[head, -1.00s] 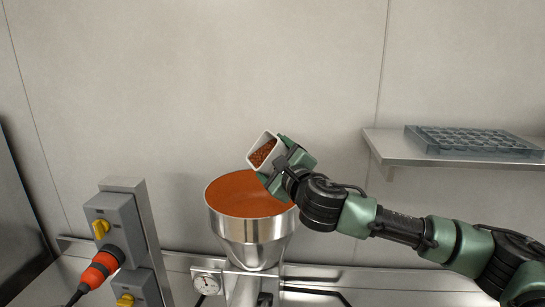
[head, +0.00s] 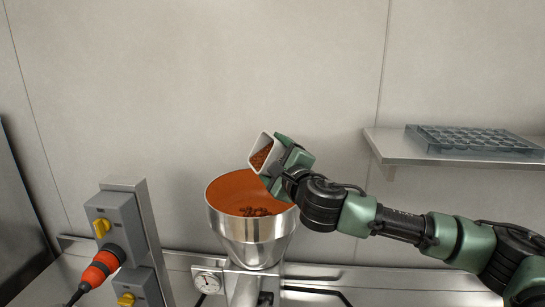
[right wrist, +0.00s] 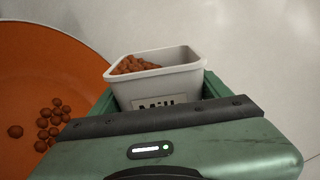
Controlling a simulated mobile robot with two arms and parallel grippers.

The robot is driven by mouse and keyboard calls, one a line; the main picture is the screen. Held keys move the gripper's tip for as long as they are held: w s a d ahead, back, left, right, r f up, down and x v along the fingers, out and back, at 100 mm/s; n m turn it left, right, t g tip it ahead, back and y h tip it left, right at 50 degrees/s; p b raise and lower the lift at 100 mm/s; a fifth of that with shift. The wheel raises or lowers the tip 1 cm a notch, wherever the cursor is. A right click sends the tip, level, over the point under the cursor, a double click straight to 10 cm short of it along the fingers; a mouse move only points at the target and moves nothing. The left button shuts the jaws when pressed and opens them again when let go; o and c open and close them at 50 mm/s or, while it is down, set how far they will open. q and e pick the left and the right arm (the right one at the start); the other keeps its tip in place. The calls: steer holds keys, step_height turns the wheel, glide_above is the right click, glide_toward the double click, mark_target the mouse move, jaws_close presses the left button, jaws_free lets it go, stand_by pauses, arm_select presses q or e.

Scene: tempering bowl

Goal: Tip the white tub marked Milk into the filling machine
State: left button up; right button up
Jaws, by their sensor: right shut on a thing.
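The white tub (head: 256,149) is tilted over the right rim of the filling machine's metal funnel bowl (head: 247,228). In the right wrist view the tub (right wrist: 180,80) shows a label reading "Milk", partly hidden by my gripper. Brown round pieces are still inside the tub. Several brown pieces (head: 253,211) lie in the orange-brown inside of the bowl; they also show in the right wrist view (right wrist: 44,131). My right gripper (head: 285,157) is shut on the tub, above the bowl's right side. My left gripper is not in view.
A grey switch box (head: 118,222) with yellow knobs and an orange plug stands left of the bowl. A shelf (head: 400,148) at the right holds a clear moulded tray (head: 470,139). A dial gauge (head: 207,282) sits below the bowl. The wall behind is bare.

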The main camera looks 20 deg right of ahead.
steer(key=shift+r, duration=0.1)
stand_by(0.4)
steer(key=shift+a+f+n, duration=0.2)
steer(key=shift+n, duration=0.9)
stand_by(0.6)
steer(key=shift+a+f+n, duration=0.15)
steer(key=shift+a+n, duration=0.05)
steer(key=shift+n, duration=0.6)
steer(key=shift+a+f+n, duration=0.1)
steer(key=shift+f+n, duration=0.1)
steer(key=shift+n, duration=0.2)
steer(key=shift+s+a, duration=0.1)
stand_by(0.6)
steer(key=shift+r+n, duration=0.1)
steer(key=shift+n, duration=0.3)
steer(key=shift+a+n, duration=0.25)
steer(key=shift+n, duration=0.45)
